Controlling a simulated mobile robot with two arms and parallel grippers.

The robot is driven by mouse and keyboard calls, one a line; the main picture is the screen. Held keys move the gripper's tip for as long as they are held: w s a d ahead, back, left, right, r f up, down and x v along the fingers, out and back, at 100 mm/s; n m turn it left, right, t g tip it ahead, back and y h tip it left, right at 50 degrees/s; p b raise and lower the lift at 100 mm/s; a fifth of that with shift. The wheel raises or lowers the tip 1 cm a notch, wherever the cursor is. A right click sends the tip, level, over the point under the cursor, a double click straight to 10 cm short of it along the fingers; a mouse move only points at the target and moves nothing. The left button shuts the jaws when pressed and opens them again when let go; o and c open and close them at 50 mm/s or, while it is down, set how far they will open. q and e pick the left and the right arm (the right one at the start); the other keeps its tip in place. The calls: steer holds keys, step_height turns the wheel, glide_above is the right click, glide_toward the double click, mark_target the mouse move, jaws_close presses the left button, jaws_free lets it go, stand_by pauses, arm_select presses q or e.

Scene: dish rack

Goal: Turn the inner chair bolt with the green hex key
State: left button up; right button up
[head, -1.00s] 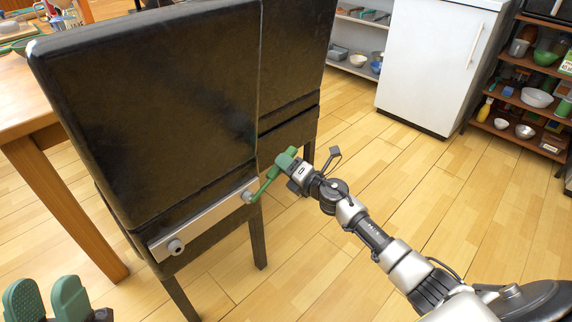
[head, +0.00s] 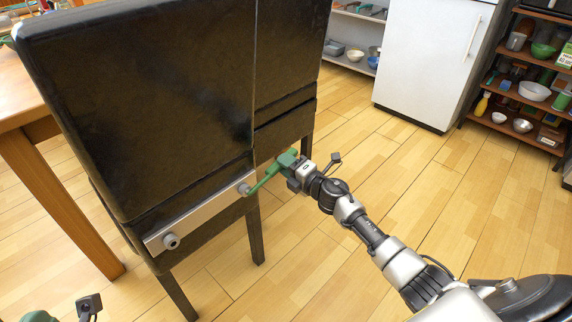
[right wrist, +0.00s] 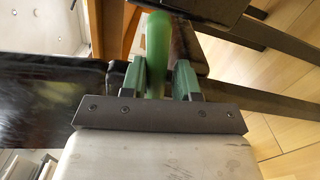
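The dark chair (head: 140,110) has a light metal strip (head: 205,215) along its lower edge with two bolts. The inner bolt (head: 243,189) is at the strip's right end and the outer bolt (head: 171,241) at its left end. The green hex key (head: 262,180) runs from the inner bolt up and right to my right gripper (head: 288,161), its tip at the bolt head. The right wrist view shows the key (right wrist: 157,45) between the green fingers, which are shut on it.
A wooden table (head: 50,170) stands left of the chair. A white fridge (head: 425,60) and a shelf (head: 515,105) with bowls stand at the back right. The wooden floor (head: 390,175) right of the chair is clear around my right arm.

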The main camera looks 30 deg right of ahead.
steer(key=shift+f+m+b, duration=0.5)
steer(key=shift+f+m, duration=1.2)
steer(key=shift+f, duration=0.2)
steer(key=shift+r+n+p, duration=0.65)
steer(key=shift+r+n, duration=0.25)
steer(key=shift+r, duration=0.1)
steer(key=shift+d+f, duration=0.1)
steer(key=shift+f, duration=0.05)
